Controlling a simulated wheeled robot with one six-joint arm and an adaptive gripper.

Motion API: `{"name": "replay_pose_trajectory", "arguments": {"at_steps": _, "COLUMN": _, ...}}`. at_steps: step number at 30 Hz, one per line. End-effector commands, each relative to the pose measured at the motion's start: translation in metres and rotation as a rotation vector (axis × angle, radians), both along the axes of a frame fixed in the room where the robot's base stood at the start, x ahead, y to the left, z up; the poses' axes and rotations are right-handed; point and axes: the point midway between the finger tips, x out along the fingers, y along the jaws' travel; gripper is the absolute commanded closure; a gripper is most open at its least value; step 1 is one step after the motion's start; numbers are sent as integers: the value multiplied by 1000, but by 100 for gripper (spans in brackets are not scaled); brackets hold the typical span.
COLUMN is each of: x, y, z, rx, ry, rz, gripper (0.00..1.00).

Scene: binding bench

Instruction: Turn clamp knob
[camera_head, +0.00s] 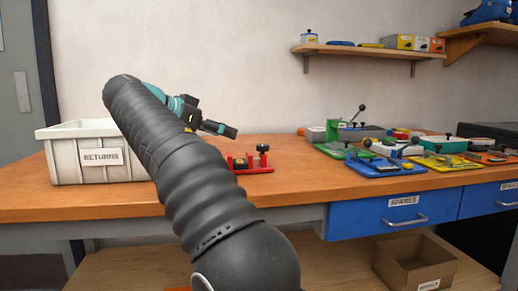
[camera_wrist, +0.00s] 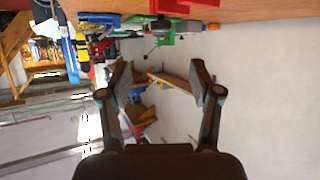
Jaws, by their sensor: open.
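A red clamp fixture (camera_head: 240,167) with a black knob (camera_head: 263,148) on a post stands on the bench, right of my arm. Its left part is partly hidden by the arm. My gripper (camera_head: 218,127) is raised above the bench, up and left of the knob and apart from it. In the wrist view my gripper (camera_wrist: 160,80) is open, with nothing between its fingers. That view is turned over, with the bench along the top; a red part (camera_wrist: 180,6) is cut off at the top edge, beyond the fingers.
A white RETURNS bin (camera_head: 62,160) stands on the left of the bench (camera_head: 290,183). Blue (camera_head: 375,168), yellow and green fixtures crowd the right side. A wall shelf (camera_head: 370,51) holds small boxes. Bare bench lies between the red and blue fixtures.

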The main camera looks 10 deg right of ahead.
Motion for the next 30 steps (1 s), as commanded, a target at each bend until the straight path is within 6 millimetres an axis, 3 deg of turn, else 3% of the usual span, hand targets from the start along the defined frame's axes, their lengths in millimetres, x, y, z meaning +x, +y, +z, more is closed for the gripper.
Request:
{"name": "replay_pose_trajectory", "arguments": {"at_steps": 5, "x": 4, "y": -2, "z": -3, "rx": 0, "ry": -26, "rz": -18, "gripper": 36}}
{"name": "replay_pose_trajectory", "arguments": {"at_steps": 21, "x": 45, "y": -79, "z": -39, "rx": 0, "ry": -23, "rz": -18, "gripper": 36}}
{"name": "replay_pose_trajectory", "arguments": {"at_steps": 30, "x": 60, "y": -105, "z": -50, "rx": 0, "ry": -24, "rz": -15, "gripper": 36}}
